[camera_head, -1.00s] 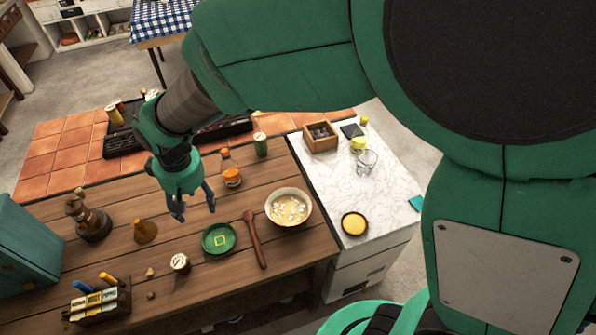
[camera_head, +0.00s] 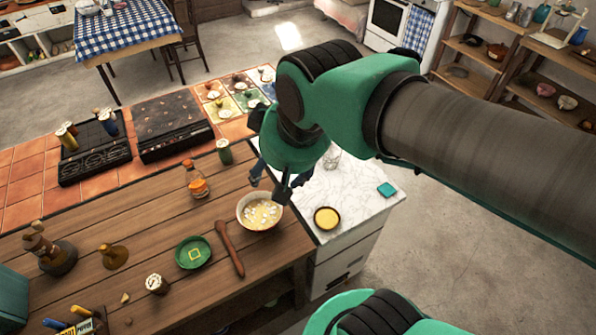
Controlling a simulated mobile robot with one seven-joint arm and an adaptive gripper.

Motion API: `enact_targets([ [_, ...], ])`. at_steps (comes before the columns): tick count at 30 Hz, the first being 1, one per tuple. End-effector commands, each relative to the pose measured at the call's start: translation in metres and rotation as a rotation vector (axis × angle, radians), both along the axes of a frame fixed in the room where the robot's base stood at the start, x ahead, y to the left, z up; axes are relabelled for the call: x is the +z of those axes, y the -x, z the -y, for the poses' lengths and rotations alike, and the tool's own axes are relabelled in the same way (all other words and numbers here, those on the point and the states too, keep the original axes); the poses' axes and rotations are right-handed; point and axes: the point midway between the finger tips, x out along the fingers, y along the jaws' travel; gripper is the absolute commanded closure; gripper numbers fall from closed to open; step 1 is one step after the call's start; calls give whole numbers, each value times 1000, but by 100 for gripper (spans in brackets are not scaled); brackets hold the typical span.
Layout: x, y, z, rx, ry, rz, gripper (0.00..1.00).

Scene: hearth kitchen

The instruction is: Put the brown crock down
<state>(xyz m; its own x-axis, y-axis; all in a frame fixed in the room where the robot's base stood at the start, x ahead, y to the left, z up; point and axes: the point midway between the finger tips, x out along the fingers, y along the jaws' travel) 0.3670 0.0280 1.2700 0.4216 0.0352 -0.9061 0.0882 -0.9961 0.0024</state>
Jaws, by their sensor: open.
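My gripper (camera_head: 268,188) is open, pointing down beside the far rim of a white bowl (camera_head: 246,224) of pale food with white cubes. No object shows between the fingers, though my wrist hides part of the space behind them. I cannot say for sure which thing is the brown crock. A brown pot (camera_head: 497,51) sits on the far right shelf.
A green dish (camera_head: 193,253), a wooden spoon (camera_head: 229,248) and an orange-capped bottle (camera_head: 195,180) are on the counter.

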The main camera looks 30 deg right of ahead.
Motion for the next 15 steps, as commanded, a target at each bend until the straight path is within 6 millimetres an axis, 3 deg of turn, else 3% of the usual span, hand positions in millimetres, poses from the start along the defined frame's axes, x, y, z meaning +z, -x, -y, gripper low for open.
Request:
enact_targets([
  [6,7,32,23,-71,-4,45,40],
  [15,7,40,29,-89,-5,55,40],
])
